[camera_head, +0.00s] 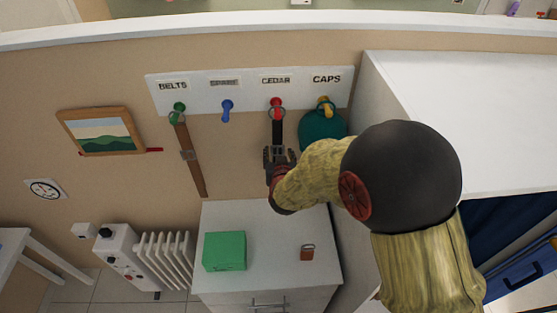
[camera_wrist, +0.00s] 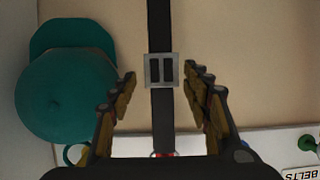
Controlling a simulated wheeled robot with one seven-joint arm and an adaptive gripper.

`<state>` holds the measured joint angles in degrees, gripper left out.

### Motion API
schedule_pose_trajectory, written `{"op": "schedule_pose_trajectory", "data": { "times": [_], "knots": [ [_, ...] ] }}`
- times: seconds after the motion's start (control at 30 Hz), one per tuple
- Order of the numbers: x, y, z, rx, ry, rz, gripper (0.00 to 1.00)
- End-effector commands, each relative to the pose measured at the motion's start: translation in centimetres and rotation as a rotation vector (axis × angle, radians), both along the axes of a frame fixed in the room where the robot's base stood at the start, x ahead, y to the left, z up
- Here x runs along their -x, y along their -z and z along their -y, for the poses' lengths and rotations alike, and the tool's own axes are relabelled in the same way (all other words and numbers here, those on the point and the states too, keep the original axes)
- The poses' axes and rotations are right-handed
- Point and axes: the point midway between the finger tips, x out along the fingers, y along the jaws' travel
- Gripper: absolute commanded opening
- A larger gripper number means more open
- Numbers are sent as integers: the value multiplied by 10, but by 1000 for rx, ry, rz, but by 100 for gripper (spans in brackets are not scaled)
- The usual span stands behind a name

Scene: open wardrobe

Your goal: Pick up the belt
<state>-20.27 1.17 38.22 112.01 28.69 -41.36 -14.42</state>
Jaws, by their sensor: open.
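A black belt (camera_head: 277,132) hangs from the red hook (camera_head: 276,102) under the CEDAR label. In the wrist view the black belt (camera_wrist: 159,22) runs straight between my fingers, with its square metal buckle (camera_wrist: 161,70) near the fingertips. My gripper (camera_wrist: 160,75) is open, one finger on each side of the belt, with a visible gap on both sides. In the head view my gripper (camera_head: 279,153) hides the belt's lower part. A brown belt (camera_head: 190,160) hangs from the green hook (camera_head: 178,108) under BELTS.
A teal cap (camera_head: 321,127) hangs on the yellow hook close to my gripper, beside the white wardrobe side (camera_head: 385,95). The blue hook (camera_head: 227,108) is empty. Below stands a white cabinet (camera_head: 270,225) with a green box (camera_head: 225,251) and a brown padlock-like item (camera_head: 307,253).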

Motion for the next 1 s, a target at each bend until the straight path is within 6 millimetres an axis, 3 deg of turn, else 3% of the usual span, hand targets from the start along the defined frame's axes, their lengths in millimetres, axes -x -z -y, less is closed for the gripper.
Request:
{"op": "schedule_pose_trajectory", "data": {
  "times": [0.5,0.77,1.0],
  "knots": [
    [-48,20,-1,0,1,-4,48],
    [-50,20,-1,0,0,-3,48],
    [-50,20,-1,0,0,-3,35]
  ]
}}
